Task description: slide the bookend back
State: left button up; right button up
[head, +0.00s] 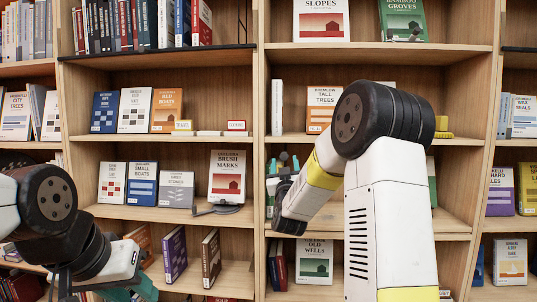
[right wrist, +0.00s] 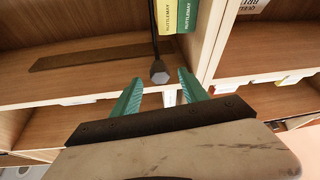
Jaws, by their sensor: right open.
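In the right wrist view, the bookend (right wrist: 155,32) is a thin dark upright plate with a grey hexagonal knob (right wrist: 159,72) at its front end. It stands on a wooden shelf just left of a yellow and a green book (right wrist: 183,15). My right gripper (right wrist: 160,83) is open, its teal fingers on either side of the knob; I cannot tell whether they touch it. In the head view my right gripper (head: 283,162) reaches into the middle bay, and I cannot make out the bookend there. My left gripper (head: 140,288) is low at the left, its jaws unclear.
A dark strip (right wrist: 95,52) lies along the shelf left of the bookend, with bare board around it. A wooden upright (right wrist: 213,35) stands close right of the books. In the head view, a dark flat object (head: 216,209) lies before a red-and-white book (head: 227,175).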

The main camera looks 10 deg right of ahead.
aim_at(284, 152)
jog(key=x, duration=0.7)
jog(key=shift+w+r, duration=0.1)
jog(key=shift+w, duration=0.1)
grip_shut()
dwell(1.2)
